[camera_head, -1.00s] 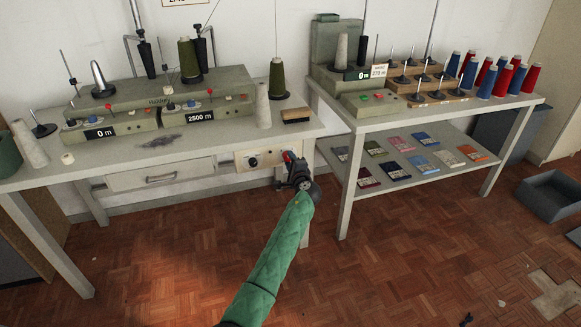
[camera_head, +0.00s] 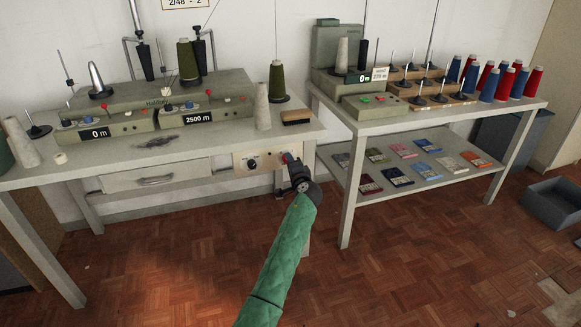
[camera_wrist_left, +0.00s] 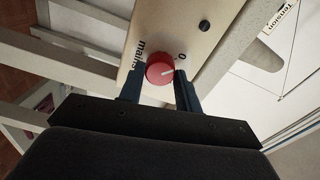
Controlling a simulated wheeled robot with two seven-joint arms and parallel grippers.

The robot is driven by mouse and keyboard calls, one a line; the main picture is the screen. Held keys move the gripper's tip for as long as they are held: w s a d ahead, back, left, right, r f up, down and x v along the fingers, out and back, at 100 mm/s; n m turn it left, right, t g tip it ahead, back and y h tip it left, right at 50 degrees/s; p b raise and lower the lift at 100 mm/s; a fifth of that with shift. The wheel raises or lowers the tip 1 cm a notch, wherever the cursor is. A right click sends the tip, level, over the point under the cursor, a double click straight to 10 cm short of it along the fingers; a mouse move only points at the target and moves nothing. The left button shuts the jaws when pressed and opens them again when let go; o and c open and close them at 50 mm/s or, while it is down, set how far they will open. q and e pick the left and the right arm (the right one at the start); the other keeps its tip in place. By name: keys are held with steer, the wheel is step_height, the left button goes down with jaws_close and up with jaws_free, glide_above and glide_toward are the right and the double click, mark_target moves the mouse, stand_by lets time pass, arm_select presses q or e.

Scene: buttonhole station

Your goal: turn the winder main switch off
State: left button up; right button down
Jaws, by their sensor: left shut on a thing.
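The main switch is a red round knob (camera_wrist_left: 160,69) on a cream panel (camera_wrist_left: 150,28) at the front of the left table. In the left wrist view the panel reads "mains" left of the knob and "0" at its upper right. A white mark on the knob points right, toward the "0" side. My left gripper (camera_wrist_left: 160,88) is shut on the knob, one finger on each side. In the head view the left gripper (camera_head: 290,164) is at the panel's right end, and the knob is partly hidden by it. My right gripper is not in view.
The winder (camera_head: 150,105) with thread cones stands on the left table (camera_head: 100,160). A second table (camera_head: 400,122) with cones and a lower shelf stands at right.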

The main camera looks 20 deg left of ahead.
arm_select(q)
steer(key=shift+f, duration=0.15)
steer(key=o, duration=1)
steer(key=shift+s, duration=0.1)
steer(key=v, duration=0.7)
steer(key=shift+s+d, duration=0.2)
steer(key=shift+s, duration=0.05)
